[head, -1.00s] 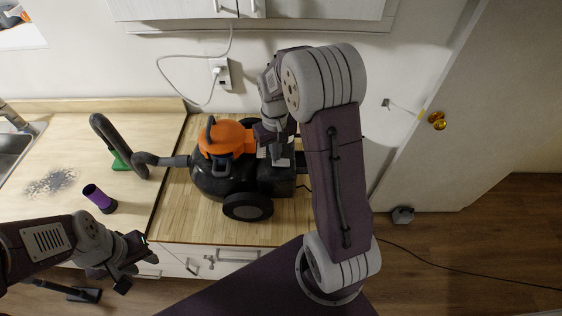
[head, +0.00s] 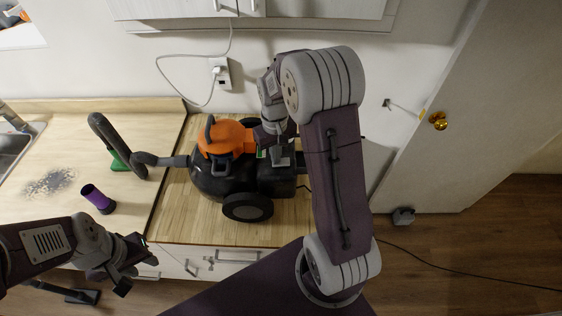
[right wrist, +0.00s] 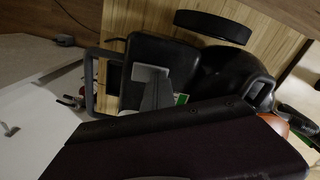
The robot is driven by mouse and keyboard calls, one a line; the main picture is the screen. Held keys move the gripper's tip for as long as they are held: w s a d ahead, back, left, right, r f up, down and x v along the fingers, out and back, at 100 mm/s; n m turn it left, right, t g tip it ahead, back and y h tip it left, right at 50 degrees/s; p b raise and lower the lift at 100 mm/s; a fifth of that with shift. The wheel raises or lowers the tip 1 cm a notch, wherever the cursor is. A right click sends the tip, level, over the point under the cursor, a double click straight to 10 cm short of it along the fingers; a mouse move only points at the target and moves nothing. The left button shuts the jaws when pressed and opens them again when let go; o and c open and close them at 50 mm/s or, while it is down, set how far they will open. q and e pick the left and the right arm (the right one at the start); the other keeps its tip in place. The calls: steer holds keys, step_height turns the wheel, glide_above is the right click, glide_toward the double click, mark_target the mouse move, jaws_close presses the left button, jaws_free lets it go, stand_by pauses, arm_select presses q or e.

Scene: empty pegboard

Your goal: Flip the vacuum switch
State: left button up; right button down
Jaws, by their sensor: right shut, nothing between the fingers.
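The black and orange vacuum (head: 205,178) stands on the wooden counter with its hose to the left. My right gripper (head: 279,156) is shut and empty, over the dark right part of the vacuum's top. In the right wrist view its fingers (right wrist: 156,94) are close to the black body, beside a light grey plate (right wrist: 149,73) and a small green and white patch (right wrist: 181,99). I cannot tell whether they touch, nor pick out the switch clearly. My left gripper (head: 132,264) looks open and empty, in front of the counter's edge.
A purple cup (head: 98,199) and dark spilled grains (head: 50,183) are on the left counter. The vacuum's hose (head: 116,145) lies there too. A wall outlet (head: 221,73) with a cable is behind. A door (head: 470,110) stands at the right.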

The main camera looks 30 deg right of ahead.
steer(key=shift+r, duration=0.1)
step_height(320, 180, up, 7)
steer(key=p, duration=0.6)
steer(key=shift+p, duration=0.3)
